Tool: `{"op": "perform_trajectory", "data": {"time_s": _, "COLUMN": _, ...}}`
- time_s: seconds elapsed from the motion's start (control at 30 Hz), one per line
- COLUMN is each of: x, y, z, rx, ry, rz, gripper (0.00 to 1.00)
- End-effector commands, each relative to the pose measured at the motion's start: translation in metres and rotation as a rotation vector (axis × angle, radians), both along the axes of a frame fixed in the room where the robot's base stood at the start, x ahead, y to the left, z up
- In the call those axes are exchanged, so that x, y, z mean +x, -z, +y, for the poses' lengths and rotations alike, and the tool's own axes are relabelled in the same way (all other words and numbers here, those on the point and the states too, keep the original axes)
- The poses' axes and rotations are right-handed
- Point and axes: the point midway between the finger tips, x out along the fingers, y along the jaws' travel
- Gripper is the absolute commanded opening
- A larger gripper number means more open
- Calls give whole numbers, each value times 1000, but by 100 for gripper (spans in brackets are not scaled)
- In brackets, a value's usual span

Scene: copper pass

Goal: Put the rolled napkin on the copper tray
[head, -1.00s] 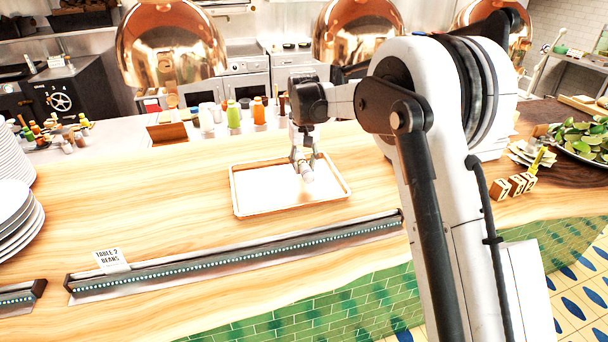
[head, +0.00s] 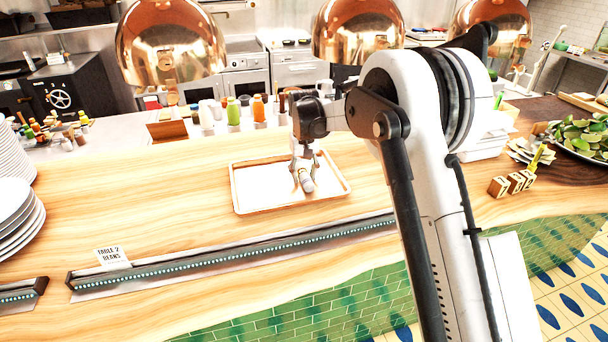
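The copper tray (head: 243,206) lies flat on the wooden counter in the middle of the head view. The rolled napkin (head: 306,183) is a small pale roll with a greyish band, over the right half of the tray. Its near end points toward the front rim. My gripper (head: 305,168) points down over the tray, with its fingers around the far part of the napkin. The fingers look apart, but I cannot tell whether they press on it. I also cannot tell whether the napkin touches the tray floor.
A metal rail strip (head: 230,252) with a table card (head: 112,257) runs along the counter front. Stacked plates (head: 17,220) stand at the left. Bottles (head: 233,113) stand behind the tray. Copper lamps (head: 170,45) hang above. Numbered wooden blocks (head: 511,183) sit at the right.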

Motion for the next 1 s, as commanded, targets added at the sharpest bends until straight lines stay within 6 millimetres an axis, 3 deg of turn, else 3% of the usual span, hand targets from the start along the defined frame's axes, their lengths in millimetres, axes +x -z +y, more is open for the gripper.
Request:
{"op": "perform_trajectory", "data": {"time_s": 0.47, "x": 0, "y": -9, "z": 0, "rx": 0, "ry": 0, "rz": 0, "gripper": 45}}
{"op": "perform_trajectory", "data": {"time_s": 1.0, "x": 0, "y": -105, "z": 0, "rx": 0, "ry": 0, "rz": 0, "gripper": 45}}
